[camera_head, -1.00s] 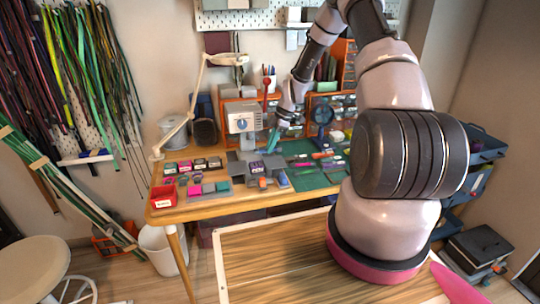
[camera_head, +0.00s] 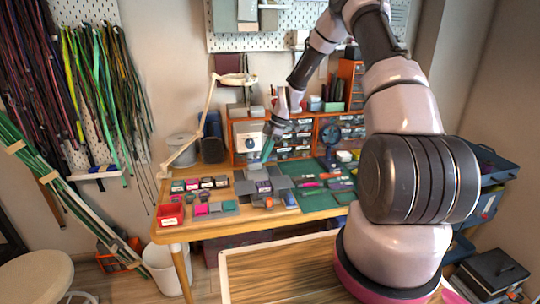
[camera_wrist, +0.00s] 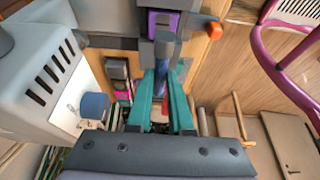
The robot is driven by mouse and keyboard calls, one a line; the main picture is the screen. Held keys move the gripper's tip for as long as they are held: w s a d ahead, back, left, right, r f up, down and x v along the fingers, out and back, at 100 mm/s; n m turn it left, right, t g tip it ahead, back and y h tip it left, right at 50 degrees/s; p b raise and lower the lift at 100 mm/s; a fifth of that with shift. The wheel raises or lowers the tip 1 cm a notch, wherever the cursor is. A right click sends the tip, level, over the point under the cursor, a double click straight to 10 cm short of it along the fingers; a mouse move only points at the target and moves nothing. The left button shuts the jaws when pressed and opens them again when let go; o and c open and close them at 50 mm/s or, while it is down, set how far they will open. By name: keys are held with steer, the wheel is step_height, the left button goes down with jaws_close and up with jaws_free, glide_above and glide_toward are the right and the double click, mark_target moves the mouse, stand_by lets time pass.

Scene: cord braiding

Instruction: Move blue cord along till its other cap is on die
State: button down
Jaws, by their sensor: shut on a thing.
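My gripper (camera_wrist: 163,84) has teal fingers, closed on a slim dark blue piece (camera_wrist: 160,78), which looks like the blue cord. A dark grey cylinder (camera_wrist: 165,46) sits just beyond the fingertips; whether it is a cord cap or part of the press, I cannot tell. A purple piece (camera_wrist: 163,20) in a grey block, perhaps the die, lies beyond it. In the head view my gripper (camera_head: 267,149) points down beside the press (camera_head: 247,137), above the grey base (camera_head: 246,187). The cord's other cap is not clearly visible.
The press housing with a blue knob (camera_wrist: 95,105) is close on the left in the wrist view. An orange knob (camera_wrist: 214,30) is at upper right. A green mat (camera_head: 318,198) lies to the right.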

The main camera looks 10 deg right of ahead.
mark_target(252, 159)
steer(key=shift+a, duration=2.1)
steer(key=c, duration=0.7)
jaws_free()
steer(key=shift+c, duration=0.2)
